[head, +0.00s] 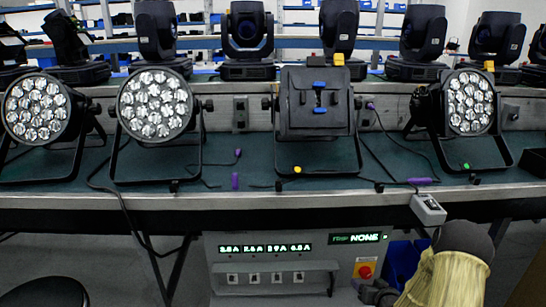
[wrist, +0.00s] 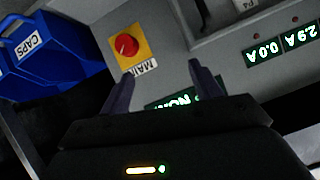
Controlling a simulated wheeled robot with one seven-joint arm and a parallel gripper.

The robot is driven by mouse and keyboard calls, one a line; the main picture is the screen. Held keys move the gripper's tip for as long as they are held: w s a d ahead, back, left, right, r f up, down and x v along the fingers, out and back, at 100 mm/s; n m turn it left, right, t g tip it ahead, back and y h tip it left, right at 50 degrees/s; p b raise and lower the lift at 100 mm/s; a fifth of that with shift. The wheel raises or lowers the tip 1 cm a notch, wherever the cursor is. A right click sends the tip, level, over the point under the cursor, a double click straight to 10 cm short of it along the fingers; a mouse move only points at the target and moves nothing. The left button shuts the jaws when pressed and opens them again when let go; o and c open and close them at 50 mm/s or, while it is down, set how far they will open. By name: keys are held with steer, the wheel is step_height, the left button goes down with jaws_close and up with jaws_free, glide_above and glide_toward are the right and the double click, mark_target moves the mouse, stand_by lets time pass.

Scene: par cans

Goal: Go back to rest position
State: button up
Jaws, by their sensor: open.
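My gripper (wrist: 162,84) shows in the wrist view with its two dark fingers apart and nothing between them. It faces the grey power panel, close to the red main switch (wrist: 126,45) on its yellow plate. In the head view my arm, in a pale yellow cover, is at the bottom right, beside the panel (head: 290,270). The red switch (head: 365,271) shows there just left of the arm.
Several par cans (head: 155,105) stand on the green-topped bench (head: 235,160), one with a black back (head: 315,105). Cables and a grey box (head: 428,209) hang at the bench edge. Blue bins (wrist: 40,45) stand beside the panel. A black stool (head: 45,292) is at bottom left.

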steer(key=s+a+r+n+g+h+p, duration=0.1)
steer(key=s+a+r+g, duration=0.3)
steer(key=r, duration=0.5)
steer(key=s+a+r+g+p, duration=0.1)
steer(key=s+a+r+g, duration=0.1)
steer(key=s+a+r, duration=0.4)
steer(key=s+a+r+g+p, duration=0.15)
steer(key=s+r, duration=0.25)
steer(key=s, duration=0.5)
steer(key=s+a+r+g+p, duration=0.1)
steer(key=s+a+r+g, duration=0.1)
steer(key=s+a+r, duration=0.4)
steer(key=w+p+v, duration=0.3)
steer(key=p+v, duration=1.5)
steer(key=p, duration=0.1)
steer(key=w+r+p+v, duration=0.1)
steer(key=w+p+v, duration=0.2)
steer(key=p+v, duration=1.5)
steer(key=shift+w+r+h+p, duration=0.3)
steer(key=shift+r+p, duration=0.1)
